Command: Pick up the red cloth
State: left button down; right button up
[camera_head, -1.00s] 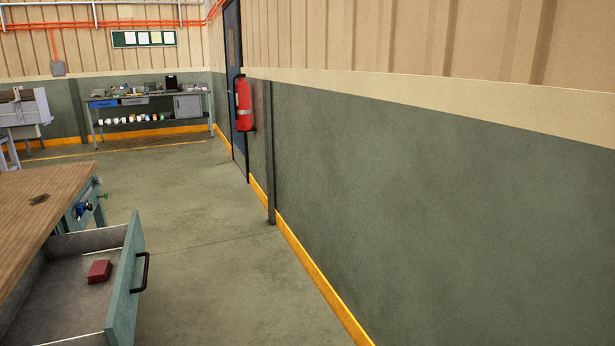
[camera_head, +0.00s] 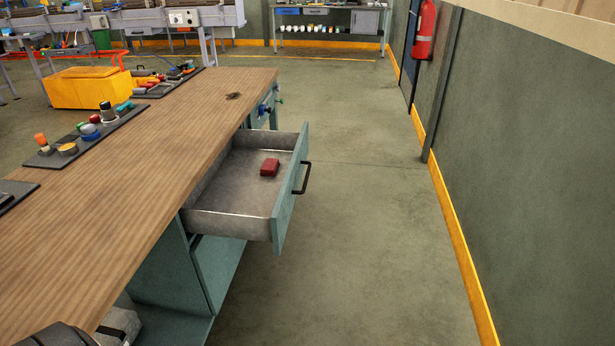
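The red cloth (camera_head: 269,167) is a small, folded, dark red block lying flat in the open drawer (camera_head: 228,223). It rests toward the drawer's far side, close to the teal front panel with the black handle (camera_head: 303,178). The drawer is pulled out to the right from under the wooden workbench top (camera_head: 140,190). Neither gripper shows clearly. A dark rounded part with a grey piece at the bottom left edge appears to be mine, but no fingertips are visible there.
On the bench are a yellow box (camera_head: 88,88) and dark trays with small bottles (camera_head: 90,130). A red fire extinguisher (camera_head: 424,30) hangs on the right wall. The floor (camera_head: 365,240) between drawer and wall is clear. A shelf table (camera_head: 330,25) stands at the back.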

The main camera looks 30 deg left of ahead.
aim_at(269, 167)
jog(key=u, duration=1.25)
